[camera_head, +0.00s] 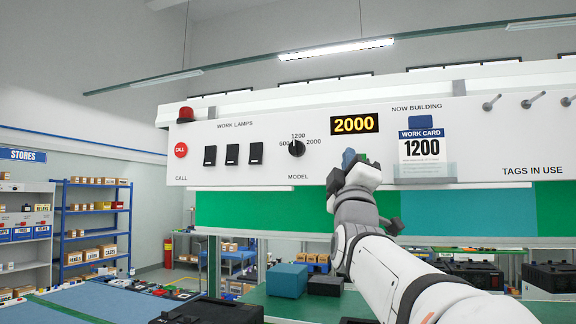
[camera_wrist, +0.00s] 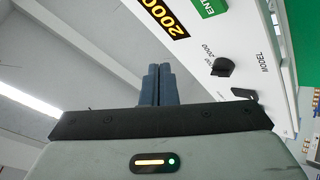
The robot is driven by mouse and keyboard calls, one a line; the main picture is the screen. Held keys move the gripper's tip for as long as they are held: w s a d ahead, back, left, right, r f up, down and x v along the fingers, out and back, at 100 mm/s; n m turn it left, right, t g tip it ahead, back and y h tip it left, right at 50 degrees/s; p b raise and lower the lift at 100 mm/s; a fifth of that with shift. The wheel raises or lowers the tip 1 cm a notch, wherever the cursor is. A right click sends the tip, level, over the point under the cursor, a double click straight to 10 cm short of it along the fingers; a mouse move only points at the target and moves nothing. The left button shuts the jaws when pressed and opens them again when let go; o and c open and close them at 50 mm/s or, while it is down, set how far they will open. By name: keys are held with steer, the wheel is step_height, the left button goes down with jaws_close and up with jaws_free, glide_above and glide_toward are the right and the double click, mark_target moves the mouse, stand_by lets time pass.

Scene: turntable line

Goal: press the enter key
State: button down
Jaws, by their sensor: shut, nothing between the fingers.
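The green enter key (camera_wrist: 208,6) shows at the top edge of the wrist view, partly cut off, with the letters "ENT" readable. In the head view my gripper largely or fully hides its place below the display. The display (camera_head: 355,124) reads 2000 in yellow; it also shows in the wrist view (camera_wrist: 164,16). My gripper (camera_head: 349,157) is in front of the white panel (camera_head: 230,176), just below the display. Its blue fingers (camera_wrist: 156,82) are closed together and empty. Whether they touch the panel cannot be told.
The black model dial (camera_head: 297,148) is left of my gripper, with black lamp switches (camera_head: 231,155) and a red call button (camera_head: 181,150) further left. The work card (camera_head: 422,148) on the right reads 1200. Metal pegs (camera_head: 491,103) stick out at far right.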

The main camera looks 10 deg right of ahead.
steer(key=w+d+p, duration=0.3)
steer(key=w+d, duration=0.2)
steer(key=w, duration=0.2)
steer(key=shift+w+p, duration=0.2)
steer(key=shift+p, duration=0.2)
stand_by(2.1)
steer(key=shift+w+d, duration=0.2)
steer(key=shift+w, duration=0.25)
